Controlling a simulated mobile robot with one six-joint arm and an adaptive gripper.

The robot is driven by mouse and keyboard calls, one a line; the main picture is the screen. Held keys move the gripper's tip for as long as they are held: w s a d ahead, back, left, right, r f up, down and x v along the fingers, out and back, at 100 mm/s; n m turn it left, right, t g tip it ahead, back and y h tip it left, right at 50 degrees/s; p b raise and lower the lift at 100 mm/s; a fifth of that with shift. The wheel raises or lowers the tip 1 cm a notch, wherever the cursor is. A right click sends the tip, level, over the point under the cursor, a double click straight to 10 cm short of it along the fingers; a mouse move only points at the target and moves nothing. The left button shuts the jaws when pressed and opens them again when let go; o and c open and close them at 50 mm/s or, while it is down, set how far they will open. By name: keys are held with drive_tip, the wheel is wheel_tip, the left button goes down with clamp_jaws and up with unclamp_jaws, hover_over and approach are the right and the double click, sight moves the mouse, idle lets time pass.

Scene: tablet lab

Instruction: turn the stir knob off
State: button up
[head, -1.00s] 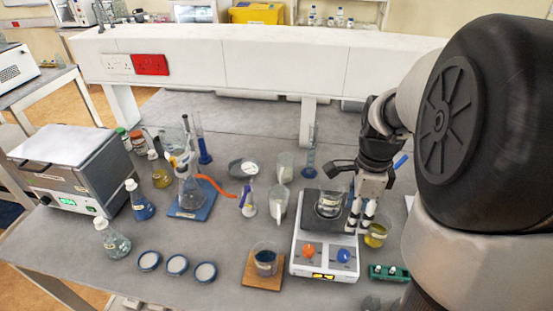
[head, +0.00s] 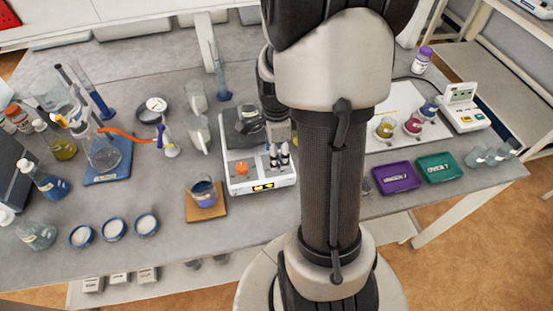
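The hotplate stirrer (head: 239,185) stands in the middle of the bench, a white box with a dark top plate and a lit display on its front. Its orange knob (head: 242,168) shows clearly on the left of the panel. The blue knob on the right is hidden by my gripper (head: 279,161), whose fingers point down over that spot. The two fingertips look slightly apart; whether they touch or hold the blue knob cannot be seen. A glass beaker (head: 250,117) stands on the top plate.
A beaker of bluish liquid on a wooden board (head: 206,213) stands just left of the stirrer. Flasks, a retort stand and cylinders crowd the left. Purple (head: 397,178) and green (head: 439,167) trays lie to the right. My arm hides the bench right beside the stirrer.

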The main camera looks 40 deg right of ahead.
drive_tip(key=shift+f, duration=1.15)
drive_tip(key=shift+c, duration=0.5)
drive_tip(key=c, duration=1)
